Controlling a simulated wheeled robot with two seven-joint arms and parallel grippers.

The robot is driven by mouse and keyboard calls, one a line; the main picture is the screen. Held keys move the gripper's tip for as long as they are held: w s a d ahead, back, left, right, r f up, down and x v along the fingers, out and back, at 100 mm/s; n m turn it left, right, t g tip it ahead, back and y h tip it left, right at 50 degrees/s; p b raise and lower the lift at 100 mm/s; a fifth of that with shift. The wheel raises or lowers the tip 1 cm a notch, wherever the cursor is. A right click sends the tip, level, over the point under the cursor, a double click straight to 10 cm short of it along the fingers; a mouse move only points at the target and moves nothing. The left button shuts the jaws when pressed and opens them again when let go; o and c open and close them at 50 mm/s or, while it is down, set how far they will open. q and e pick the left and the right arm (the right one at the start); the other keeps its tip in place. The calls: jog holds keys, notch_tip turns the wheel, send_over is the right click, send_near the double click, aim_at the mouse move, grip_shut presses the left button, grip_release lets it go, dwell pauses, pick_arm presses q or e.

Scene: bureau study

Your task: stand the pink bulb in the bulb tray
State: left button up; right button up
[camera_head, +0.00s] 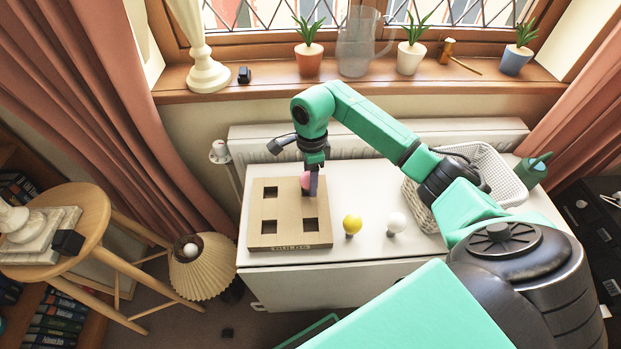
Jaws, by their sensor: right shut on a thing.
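The wooden bulb tray (290,238) lies on the white table, with square holes in its top. Three holes show open: back left, front left and front right. My right gripper (313,188) points down over the tray's back right corner. It is shut on the pink bulb (305,182), which shows partly beside the fingers. The gripper hides the back right part of the tray, and I cannot tell whether the bulb touches it. My left gripper is not in view.
A yellow bulb (352,224) and a white bulb (396,222) stand on the table right of the tray. A white basket (494,166) is at the back right, partly behind my right arm. A green watering can (532,171) is beside it. A pleated lampshade (203,270) stands left of the table.

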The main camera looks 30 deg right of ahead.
jog(key=shift+f+b, duration=0.55)
jog(key=shift+f, duration=0.15)
jog(key=o, duration=1.3)
jog(key=shift+r, duration=0.15)
notch_tip(320, 180, up, 7)
jog(key=p, duration=0.5)
